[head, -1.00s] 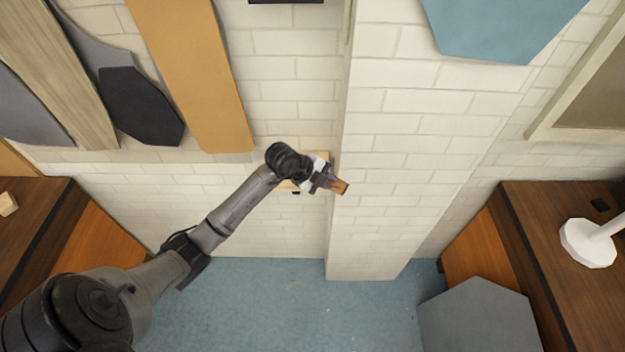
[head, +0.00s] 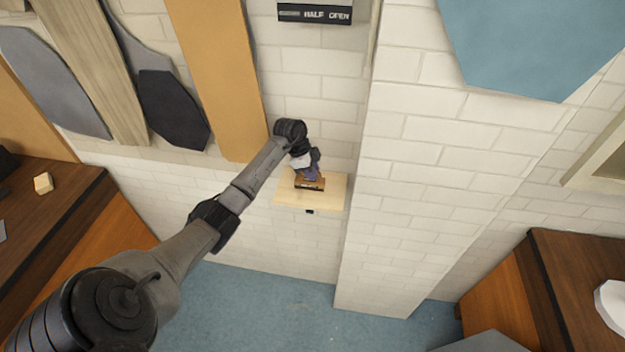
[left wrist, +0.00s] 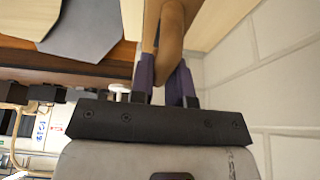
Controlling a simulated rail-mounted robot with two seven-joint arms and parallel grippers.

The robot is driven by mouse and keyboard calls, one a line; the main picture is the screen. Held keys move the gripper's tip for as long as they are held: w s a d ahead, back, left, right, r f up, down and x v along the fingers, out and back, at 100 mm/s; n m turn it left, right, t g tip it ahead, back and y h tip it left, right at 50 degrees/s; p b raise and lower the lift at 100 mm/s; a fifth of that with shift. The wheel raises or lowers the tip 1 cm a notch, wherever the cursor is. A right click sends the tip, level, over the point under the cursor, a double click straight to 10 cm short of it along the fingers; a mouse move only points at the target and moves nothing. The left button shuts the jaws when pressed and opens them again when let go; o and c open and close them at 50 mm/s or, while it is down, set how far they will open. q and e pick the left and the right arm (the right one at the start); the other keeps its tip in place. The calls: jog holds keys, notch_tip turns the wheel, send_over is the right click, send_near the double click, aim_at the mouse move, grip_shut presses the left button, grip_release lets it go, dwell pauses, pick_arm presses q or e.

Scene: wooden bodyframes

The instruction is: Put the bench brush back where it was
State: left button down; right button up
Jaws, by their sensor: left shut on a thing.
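My left gripper (head: 312,172) is shut on the bench brush (head: 311,184), a brown wooden piece with a dark lower edge. In the head view the brush appears over the small pale wooden shelf (head: 330,192) on the white brick wall. I cannot tell whether it touches the shelf. In the left wrist view the brown handle of the brush (left wrist: 170,40) sits between the two purplish fingers of the gripper (left wrist: 164,82), and a pale board surface shows beside it. My right gripper is not in view.
A white brick pillar (head: 420,200) juts out right of the shelf. Tall boards, one of them orange (head: 222,80), lean on the wall at left. A "HALF OPEN" sign (head: 315,12) hangs above. Wooden desks stand at left (head: 75,195) and right (head: 560,255). Blue floor (head: 270,300) lies below.

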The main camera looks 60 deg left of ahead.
pick_arm(q)
jog(key=shift+d+f, duration=0.1)
jog(key=shift+f, duration=1.85)
jog(key=c, duration=1.1)
grip_release()
jog(key=shift+r, duration=0.15)
